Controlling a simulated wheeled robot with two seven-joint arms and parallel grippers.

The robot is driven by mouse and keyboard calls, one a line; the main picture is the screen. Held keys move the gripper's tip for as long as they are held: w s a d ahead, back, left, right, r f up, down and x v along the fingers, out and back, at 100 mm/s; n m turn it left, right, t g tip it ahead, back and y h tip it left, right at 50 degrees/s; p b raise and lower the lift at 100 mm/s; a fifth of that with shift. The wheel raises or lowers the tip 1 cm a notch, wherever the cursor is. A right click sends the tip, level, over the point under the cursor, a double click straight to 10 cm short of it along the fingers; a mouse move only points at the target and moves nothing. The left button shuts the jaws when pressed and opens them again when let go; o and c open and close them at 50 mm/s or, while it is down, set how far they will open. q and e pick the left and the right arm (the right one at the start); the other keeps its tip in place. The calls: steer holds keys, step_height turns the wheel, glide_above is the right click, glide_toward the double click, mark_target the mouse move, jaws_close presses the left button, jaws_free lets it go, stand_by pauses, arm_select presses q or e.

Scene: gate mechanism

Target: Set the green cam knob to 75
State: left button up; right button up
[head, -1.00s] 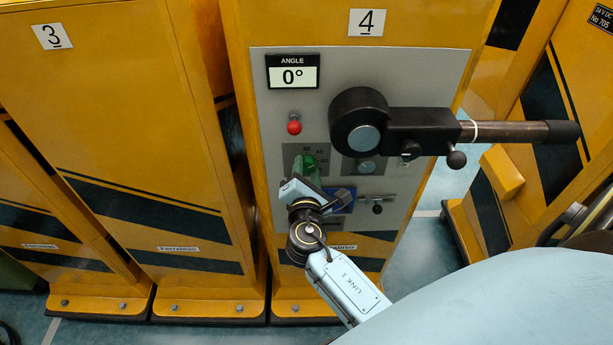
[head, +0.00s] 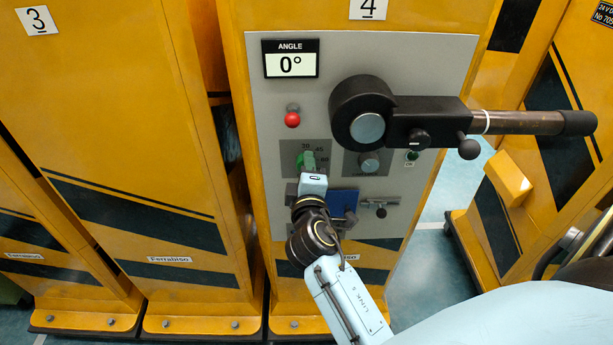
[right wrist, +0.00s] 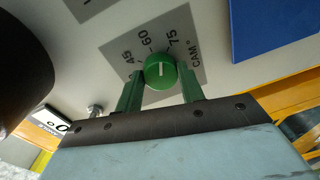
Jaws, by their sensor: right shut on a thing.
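The green cam knob (right wrist: 161,74) is round with a white pointer line, on a grey plate (right wrist: 112,48) marked 45, 60, 75 and CAM°. The white line points up in the right wrist view, apparently between 60 and 75. My right gripper (right wrist: 160,82) has its green fingers on either side of the knob and is shut on it. In the head view my right gripper (head: 309,164) reaches the dial from below and hides much of the knob. My left gripper is in neither view.
The ANGLE display (head: 290,58) reads 0°. A red button (head: 292,119) is above the dial. A large black lever (head: 440,121) juts right over the panel. A smaller grey knob (head: 369,162) is right of the dial, and a blue block (head: 342,202) lies below.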

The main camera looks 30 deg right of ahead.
steer(key=m+b, duration=0.2)
steer(key=m, duration=0.2)
steer(key=shift+f, duration=0.1)
steer(key=shift+m, duration=0.4)
steer(key=o, duration=1)
steer(key=shift+c, duration=0.2)
